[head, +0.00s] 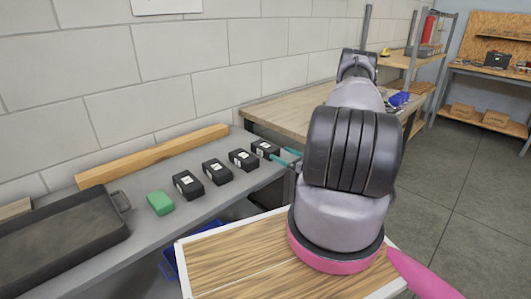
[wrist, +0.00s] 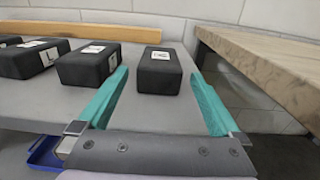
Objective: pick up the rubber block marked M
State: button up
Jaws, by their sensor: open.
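Several black rubber blocks with small white labels stand in a slanting row on the grey bench; the letters are too small to read, so I cannot tell which is marked M. In the head view they run from the near left block (head: 188,184) through the second (head: 217,172) and third (head: 243,160) to the far right block (head: 265,149). My gripper (head: 284,157) is open, its teal fingers pointing at the far right block. In the wrist view this block (wrist: 159,75) stands ahead between the finger lines, and its neighbour (wrist: 88,67) lies just left of the left finger.
A green block (head: 160,203) and a dark metal tray (head: 65,240) lie left of the row. A wooden beam (head: 155,155) runs behind along the wall. A wooden workbench (head: 290,110) stands right of the bench. A blue bin (wrist: 45,152) is below the bench edge.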

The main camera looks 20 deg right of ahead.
aim_at(265, 145)
jog(key=x, duration=1)
jog(key=shift+w+f, duration=0.1)
jog(key=shift+w, duration=0.3)
grip_shut()
